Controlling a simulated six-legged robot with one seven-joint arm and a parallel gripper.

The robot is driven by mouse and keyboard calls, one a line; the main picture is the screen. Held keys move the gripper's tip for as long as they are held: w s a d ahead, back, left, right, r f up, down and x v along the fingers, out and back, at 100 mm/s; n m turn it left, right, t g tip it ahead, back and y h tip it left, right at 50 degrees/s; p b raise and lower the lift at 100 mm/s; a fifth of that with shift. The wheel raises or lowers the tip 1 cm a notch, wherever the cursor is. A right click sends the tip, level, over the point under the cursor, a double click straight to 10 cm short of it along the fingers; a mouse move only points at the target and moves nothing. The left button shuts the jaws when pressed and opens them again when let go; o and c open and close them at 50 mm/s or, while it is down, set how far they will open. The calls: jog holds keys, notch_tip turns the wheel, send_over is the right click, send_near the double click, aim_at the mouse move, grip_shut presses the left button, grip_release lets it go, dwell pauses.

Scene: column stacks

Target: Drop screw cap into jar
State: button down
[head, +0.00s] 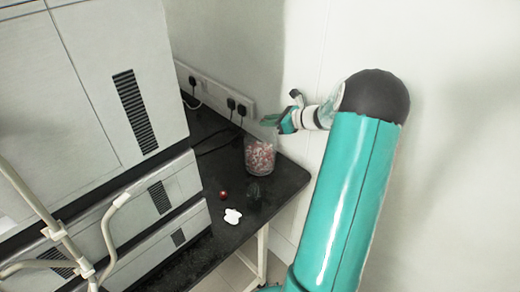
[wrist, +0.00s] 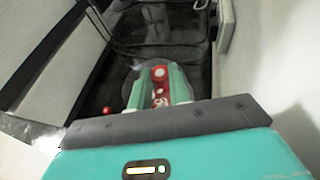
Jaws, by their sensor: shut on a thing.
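The jar (head: 260,155) is clear and stands upright near the bench's far right edge. It is partly filled with reddish and white caps. My gripper (head: 278,122) is at the jar's upper right rim in the head view. In the wrist view its green fingers (wrist: 159,82) are over the jar's round mouth (wrist: 136,76). They are shut on a small red and white screw cap (wrist: 158,73). The held cap cannot be made out in the head view. The jar's contents are largely hidden by the fingers in the wrist view.
A loose red cap (head: 223,195) and a white flat piece (head: 232,216) lie on the black bench (head: 262,200) in front of the jar. Grey stacked instruments (head: 100,90) stand on the left. Sockets with plugs and cables (head: 232,104) and the wall are behind.

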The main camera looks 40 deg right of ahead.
jog(key=shift+f, duration=0.75)
jog(key=c, duration=1.2)
grip_release()
jog(key=shift+c, duration=0.2)
jog(key=s+a+r, duration=0.8)
jog(key=s+r, duration=0.3)
jog(key=r, duration=0.2)
jog(key=shift+s+a, duration=0.15)
jog(key=shift+s, duration=0.05)
